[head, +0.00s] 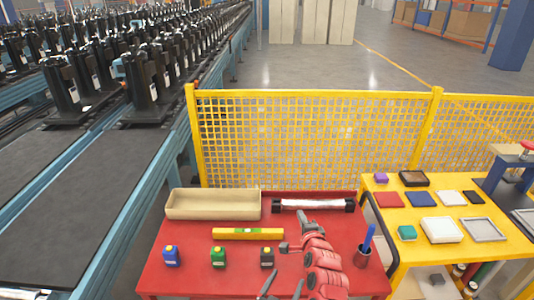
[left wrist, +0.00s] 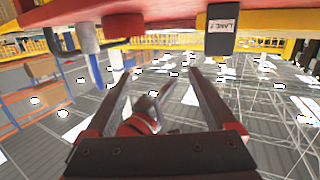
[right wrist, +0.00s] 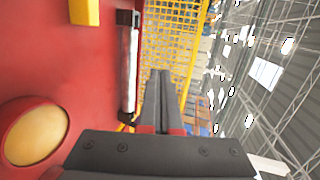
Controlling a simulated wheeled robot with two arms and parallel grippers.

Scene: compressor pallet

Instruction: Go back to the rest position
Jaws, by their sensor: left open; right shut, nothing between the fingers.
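My left gripper (head: 283,287) is at the front edge of the red table (head: 190,278), low in the head view. Its two fingers are apart with nothing between them, as the left wrist view (left wrist: 160,80) shows. My right gripper (head: 306,219) is over the back right part of the table, by the white roll with black ends (head: 322,204). In the right wrist view its fingers (right wrist: 160,75) are together and empty, with the roll (right wrist: 131,70) beside them in the picture. I cannot tell how far above the table it is.
A yellow table (head: 380,187) stands right, a yellow fence (head: 310,140) behind, a conveyor (head: 90,220) left.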

